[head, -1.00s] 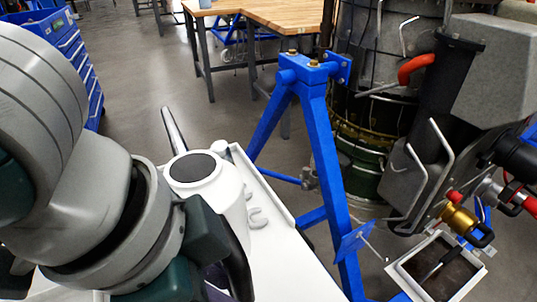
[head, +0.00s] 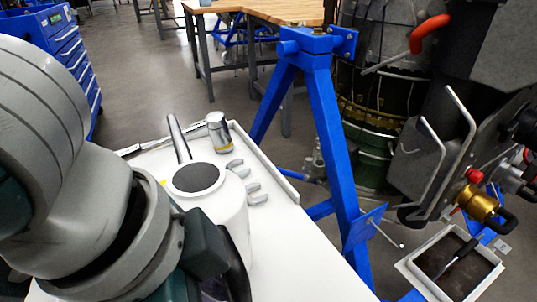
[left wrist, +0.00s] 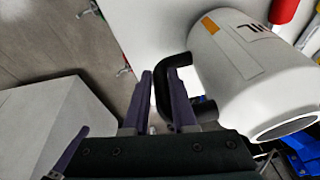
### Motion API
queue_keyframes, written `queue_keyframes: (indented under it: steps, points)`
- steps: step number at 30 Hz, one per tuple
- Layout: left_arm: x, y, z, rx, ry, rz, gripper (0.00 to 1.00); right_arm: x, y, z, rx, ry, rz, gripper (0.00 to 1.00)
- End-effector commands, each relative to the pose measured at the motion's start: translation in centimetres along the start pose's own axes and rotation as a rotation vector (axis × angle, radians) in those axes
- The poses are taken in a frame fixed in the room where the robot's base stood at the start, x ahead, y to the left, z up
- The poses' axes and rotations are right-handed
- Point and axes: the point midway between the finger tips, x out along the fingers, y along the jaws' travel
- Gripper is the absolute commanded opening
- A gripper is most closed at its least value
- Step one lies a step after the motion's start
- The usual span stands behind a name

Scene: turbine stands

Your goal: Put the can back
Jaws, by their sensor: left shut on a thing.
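The white can (head: 222,205) has a dark round top and a long thin spout-like piece (head: 178,138) behind it. In the left wrist view the can (left wrist: 240,85) lies across the picture, with an orange-edged label with dark letters and a black handle (left wrist: 172,65). My left gripper (left wrist: 160,85) is shut on this handle, one finger on each side. In the head view its fingers are hidden behind my arm and the can. The can shows above the white cart top (head: 290,250); whether its base touches is hidden. My right gripper is not in view.
A small metal can (head: 217,130) with a yellow band and some grey wrenches (head: 245,182) sit on the cart. A blue stand (head: 320,110) and the engine (head: 385,110) are close on the right. A tray (head: 450,265) is at lower right. A blue drawer cabinet (head: 68,45) stands back left.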

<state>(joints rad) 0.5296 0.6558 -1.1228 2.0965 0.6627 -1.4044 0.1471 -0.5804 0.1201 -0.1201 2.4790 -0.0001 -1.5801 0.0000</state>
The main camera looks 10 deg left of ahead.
Motion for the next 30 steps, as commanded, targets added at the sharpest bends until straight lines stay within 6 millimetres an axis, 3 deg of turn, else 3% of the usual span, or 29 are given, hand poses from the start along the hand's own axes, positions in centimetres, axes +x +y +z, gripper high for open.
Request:
queue_keyframes:
  steps: [3, 17, 18, 26, 30]
  points:
    - [0.81, 0.05, 0.21, 0.000, 0.001, 0.000, 0.00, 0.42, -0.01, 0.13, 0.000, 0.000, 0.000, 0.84]
    - [0.92, 0.06, 0.23, 0.000, 0.001, 0.000, 0.00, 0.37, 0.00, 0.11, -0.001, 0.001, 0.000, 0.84]
    - [0.91, 0.05, 0.23, 0.000, 0.001, 0.000, 0.28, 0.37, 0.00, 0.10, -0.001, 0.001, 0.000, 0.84]
    - [0.92, 0.07, 0.25, 0.000, 0.001, 0.000, 0.57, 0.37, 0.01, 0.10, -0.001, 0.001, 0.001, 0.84]
    - [0.93, 0.07, 0.25, 0.000, 0.001, 0.000, 0.60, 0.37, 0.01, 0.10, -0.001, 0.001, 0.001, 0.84]
